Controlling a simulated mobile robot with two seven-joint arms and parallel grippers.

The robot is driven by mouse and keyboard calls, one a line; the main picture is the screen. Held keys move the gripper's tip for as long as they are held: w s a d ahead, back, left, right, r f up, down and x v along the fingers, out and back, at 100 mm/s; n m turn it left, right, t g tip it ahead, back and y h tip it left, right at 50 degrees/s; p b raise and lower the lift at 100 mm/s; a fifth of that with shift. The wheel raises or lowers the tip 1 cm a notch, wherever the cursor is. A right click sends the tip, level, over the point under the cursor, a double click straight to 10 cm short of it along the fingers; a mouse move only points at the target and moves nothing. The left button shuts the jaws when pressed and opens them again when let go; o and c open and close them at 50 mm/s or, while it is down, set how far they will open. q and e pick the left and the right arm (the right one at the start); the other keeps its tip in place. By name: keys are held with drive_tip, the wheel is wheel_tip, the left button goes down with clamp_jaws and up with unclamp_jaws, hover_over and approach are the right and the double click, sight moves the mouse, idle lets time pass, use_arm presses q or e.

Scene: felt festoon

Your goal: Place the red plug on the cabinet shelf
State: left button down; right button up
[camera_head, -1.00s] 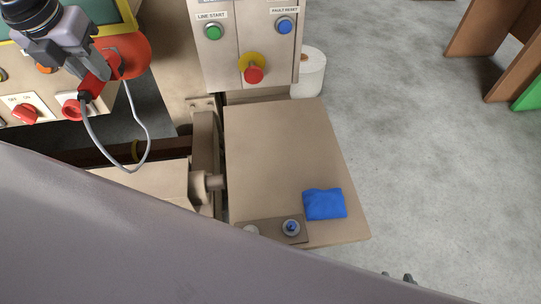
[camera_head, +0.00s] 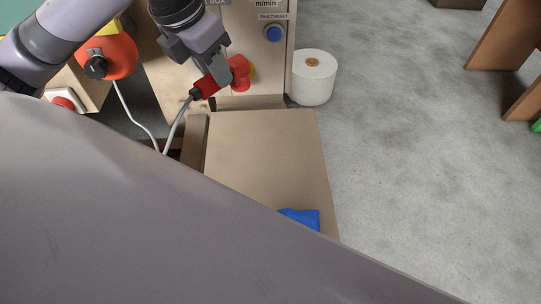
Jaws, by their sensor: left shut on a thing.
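The red plug (camera_head: 206,86) is held in my left gripper (camera_head: 217,73) at the upper middle of the head view. The gripper is shut on it, and a grey cable runs down from its lower left end. The plug is in front of the beige control cabinet (camera_head: 272,75), and its right end overlaps the red and yellow stop button area. A flat tan shelf-like surface (camera_head: 262,155) juts out below the cabinet front. I cannot tell whether it is the cabinet shelf. The plug is apart from this surface. My right gripper is not in view.
A blue cloth (camera_head: 303,217) lies on the tan surface, partly hidden by my large grey arm link. A white roll (camera_head: 313,77) stands on the floor beside the cabinet. An orange-red round fitting (camera_head: 107,57) is at the left. Brown panels (camera_head: 502,35) stand at the right.

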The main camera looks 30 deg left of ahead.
use_arm(q)
wheel_tip(320, 180, down, 15)
drive_tip(key=b, duration=0.3)
drive_tip(key=shift+s, duration=0.1)
drive_tip(key=shift+f+b, duration=0.45)
drive_tip(key=shift+f, duration=1.9)
drive_tip(key=shift+f, duration=0.2)
drive_tip(key=c, duration=0.9)
unclamp_jaws()
drive_tip(key=shift+r, duration=0.1)
